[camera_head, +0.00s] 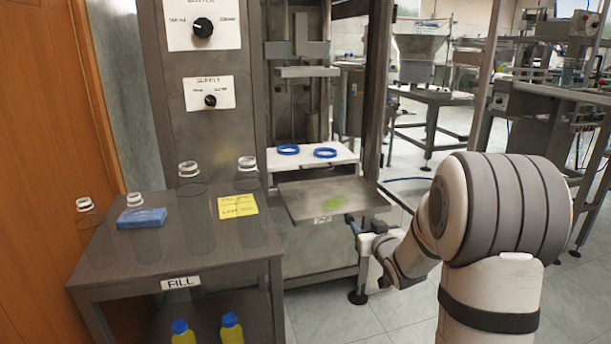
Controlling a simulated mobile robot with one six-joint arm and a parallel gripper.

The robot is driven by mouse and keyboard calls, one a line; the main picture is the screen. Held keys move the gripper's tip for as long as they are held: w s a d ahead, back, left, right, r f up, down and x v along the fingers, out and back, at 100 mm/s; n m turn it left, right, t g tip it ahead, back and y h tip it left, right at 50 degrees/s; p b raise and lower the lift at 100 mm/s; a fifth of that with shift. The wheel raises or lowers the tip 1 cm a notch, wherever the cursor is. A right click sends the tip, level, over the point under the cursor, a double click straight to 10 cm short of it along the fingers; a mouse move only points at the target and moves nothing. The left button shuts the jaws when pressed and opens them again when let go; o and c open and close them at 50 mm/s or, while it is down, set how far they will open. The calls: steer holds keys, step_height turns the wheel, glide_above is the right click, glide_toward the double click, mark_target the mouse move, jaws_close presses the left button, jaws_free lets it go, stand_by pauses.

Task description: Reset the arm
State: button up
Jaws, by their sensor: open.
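My arm comes in from the lower right and reaches toward the middle of the picture. My gripper (352,224) is at its end, in front of the right front edge of the metal tray (300,205). The gripper is small and partly hidden by my wrist. It is open, and I see nothing held in it. A green patch (322,201) lies on the tray.
A dark table (100,275) marked FILL stands at left, with several clear bottles (198,215), a blue block (141,218) and yellow notes (237,206) on it. Yellow bottles (231,330) stand below. A panel with knobs (203,27) rises behind. Open floor (330,315) lies under my arm.

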steer(key=s+r+g+h+p, duration=0.2)
steer(key=s+r+p, duration=0.25)
steer(key=r, duration=0.45)
steer(key=s+a+r+g+p, duration=0.2)
steer(key=s+r+p, duration=0.4)
steer(key=s, duration=0.4)
steer(key=s+a+r+m+g+p, duration=0.1)
steer(key=s+a+r+g+p, duration=0.2)
steer(key=s+r+g+p, duration=0.2)
steer(key=s+a+r+g+p, duration=0.2)
steer(key=s+r+g+p, duration=0.2)
steer(key=s, duration=1.2)
step_height(320, 180, up, 4)
steer(key=p, duration=0.6)
steer(key=shift+a+f+m+p, duration=0.2)
steer(key=shift+m+p, duration=0.1)
